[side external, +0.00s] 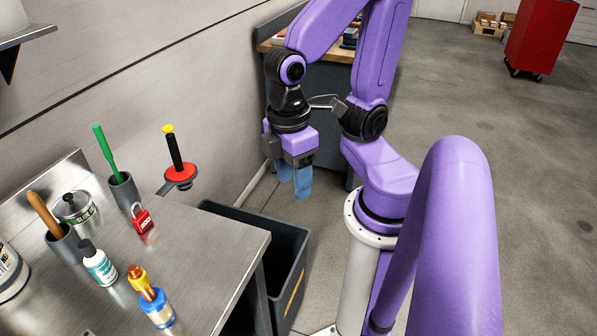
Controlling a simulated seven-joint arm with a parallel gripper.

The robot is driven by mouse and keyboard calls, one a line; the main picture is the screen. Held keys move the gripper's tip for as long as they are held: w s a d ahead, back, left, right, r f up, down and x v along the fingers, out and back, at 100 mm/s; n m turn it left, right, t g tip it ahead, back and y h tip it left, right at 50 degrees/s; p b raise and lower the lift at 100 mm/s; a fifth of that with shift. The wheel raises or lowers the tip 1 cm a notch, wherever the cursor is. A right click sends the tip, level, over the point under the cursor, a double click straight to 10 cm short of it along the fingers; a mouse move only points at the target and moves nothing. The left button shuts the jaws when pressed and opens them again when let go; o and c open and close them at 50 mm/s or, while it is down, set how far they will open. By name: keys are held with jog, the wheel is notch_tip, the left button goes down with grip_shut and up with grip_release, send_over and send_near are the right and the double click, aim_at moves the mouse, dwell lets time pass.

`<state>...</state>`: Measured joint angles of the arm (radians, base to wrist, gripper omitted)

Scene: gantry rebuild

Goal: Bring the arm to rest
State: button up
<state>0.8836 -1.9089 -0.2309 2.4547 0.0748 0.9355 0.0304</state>
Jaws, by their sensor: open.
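My gripper (294,178) hangs with its blue fingers pointing down, to the right of the steel bench (215,250) and in front of the grey wall. It is open, with a narrow gap between the fingers, and nothing shows between them. It touches nothing that I can see. My purple arm is bent above it, with the wrist upright.
A dark bin (290,245) stands beside the bench, below and near my gripper. Open floor lies right.

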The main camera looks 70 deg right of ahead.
jog(key=shift+s+d+r+n+t, duration=0.1)
jog(key=shift+s+d+n+t, duration=0.35)
jog(key=shift+n, duration=0.45)
jog(key=shift+w, duration=0.1)
dwell(0.6)
